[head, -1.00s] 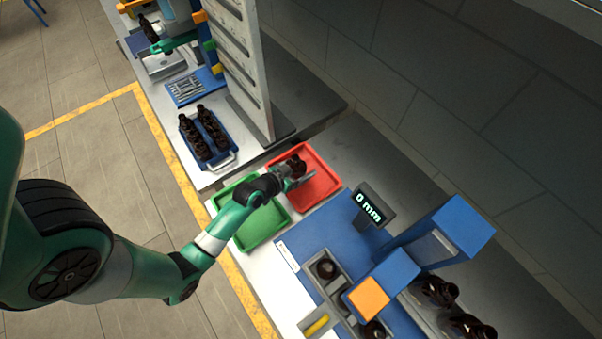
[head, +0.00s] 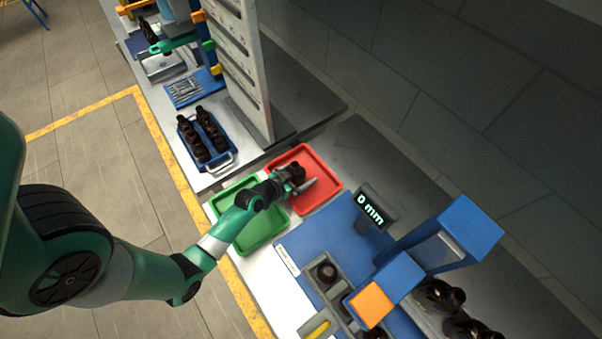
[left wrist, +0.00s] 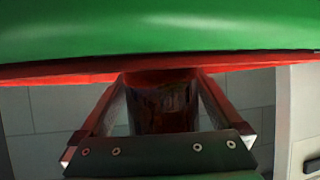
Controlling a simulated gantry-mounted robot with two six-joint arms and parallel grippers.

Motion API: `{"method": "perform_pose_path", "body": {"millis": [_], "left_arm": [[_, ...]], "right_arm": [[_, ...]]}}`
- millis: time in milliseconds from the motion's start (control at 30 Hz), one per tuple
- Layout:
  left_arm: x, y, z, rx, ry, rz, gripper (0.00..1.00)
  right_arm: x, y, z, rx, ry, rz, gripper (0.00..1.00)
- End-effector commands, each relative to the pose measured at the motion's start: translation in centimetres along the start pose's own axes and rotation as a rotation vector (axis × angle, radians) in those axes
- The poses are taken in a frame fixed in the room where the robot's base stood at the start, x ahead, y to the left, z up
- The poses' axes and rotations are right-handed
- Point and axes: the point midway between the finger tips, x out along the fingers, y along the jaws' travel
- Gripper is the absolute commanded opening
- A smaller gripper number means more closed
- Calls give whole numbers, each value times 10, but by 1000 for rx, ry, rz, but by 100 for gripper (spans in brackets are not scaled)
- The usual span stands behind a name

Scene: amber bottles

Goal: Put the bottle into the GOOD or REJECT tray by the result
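My left gripper (head: 300,180) reaches over the red tray (head: 328,172), fingers along both sides of a dark amber bottle (head: 296,172). In the left wrist view the bottle (left wrist: 160,105) stands between the two fingers, which appear to touch its sides; its lower end is hard to make out. Whether the bottle touches the tray floor cannot be told. The green tray (head: 262,228) lies beside the red one and looks empty. The gauge display (head: 370,208) reads "0 mm". My right gripper is not in view.
A blue gauge station (head: 440,240) with an orange block (head: 371,304) stands right of the trays. A blue crate (head: 224,160) of several bottles and a tall white rack (head: 240,70) are behind.

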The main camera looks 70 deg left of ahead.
Motion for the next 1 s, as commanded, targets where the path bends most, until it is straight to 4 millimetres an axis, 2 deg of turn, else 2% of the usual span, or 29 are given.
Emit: {"method": "perform_pose_path", "body": {"millis": [167,233,500,700,800,1000], "left_arm": [[-4,0,-4,0,-1,0,100],[-14,0,-3,-1,-1,-1,100],[-78,-1,-3,-3,-1,-3,100],[-114,-1,-2,-2,-1,-2,100],[-120,0,-2,-1,-1,-1,100],[-122,0,-3,0,0,1,100]], "right_arm": [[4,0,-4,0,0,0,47],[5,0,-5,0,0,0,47],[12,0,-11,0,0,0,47],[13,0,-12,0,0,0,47],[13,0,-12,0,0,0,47],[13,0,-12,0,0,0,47]]}}
